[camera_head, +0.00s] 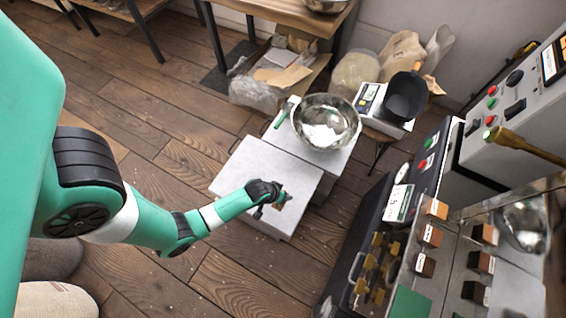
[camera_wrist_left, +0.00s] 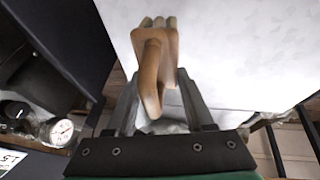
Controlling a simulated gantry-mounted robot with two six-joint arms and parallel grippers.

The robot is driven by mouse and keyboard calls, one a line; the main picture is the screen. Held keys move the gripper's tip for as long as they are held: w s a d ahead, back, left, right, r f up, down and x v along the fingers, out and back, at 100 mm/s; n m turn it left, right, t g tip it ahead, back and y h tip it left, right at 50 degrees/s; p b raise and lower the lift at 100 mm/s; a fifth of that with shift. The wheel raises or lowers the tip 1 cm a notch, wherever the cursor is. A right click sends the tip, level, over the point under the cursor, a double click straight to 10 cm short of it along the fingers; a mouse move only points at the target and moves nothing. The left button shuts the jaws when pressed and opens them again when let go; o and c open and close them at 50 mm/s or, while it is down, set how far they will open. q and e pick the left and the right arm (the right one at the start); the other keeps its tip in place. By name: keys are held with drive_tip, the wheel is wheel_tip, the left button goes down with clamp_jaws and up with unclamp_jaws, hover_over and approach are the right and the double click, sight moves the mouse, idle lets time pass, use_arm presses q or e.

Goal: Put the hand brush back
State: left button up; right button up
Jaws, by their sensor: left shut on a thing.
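The hand brush (camera_wrist_left: 152,75) is wooden with a curved handle and grey bristle tufts at its far end. My left gripper (camera_head: 272,196) is shut on the hand brush, which shows between its two fingers in the left wrist view. In the head view, only a small brown part of the hand brush (camera_head: 283,202) shows past the gripper, over the right part of a pale grey-topped table (camera_head: 245,175). I cannot tell whether the brush touches the top. My right gripper is not in view.
Behind the pale table, a steel bowl (camera_head: 326,122) and a green-handled tool (camera_head: 287,112) are on another light surface. A scale (camera_head: 371,98) with a black pan (camera_head: 405,96) stands farther right. A control machine (camera_head: 515,95) and a labelled block rack (camera_head: 430,236) fill the right side.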

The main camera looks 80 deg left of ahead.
use_arm(q)
wheel_tip(320, 180, down, 4)
drive_tip(key=shift+a+r+b, duration=0.15)
drive_tip(key=shift+r+b, duration=0.1)
drive_tip(key=shift+b, duration=0.45)
drive_tip(key=shift+w, duration=0.1)
drive_tip(key=shift+f, duration=0.15)
drive_tip(key=o, duration=1.3)
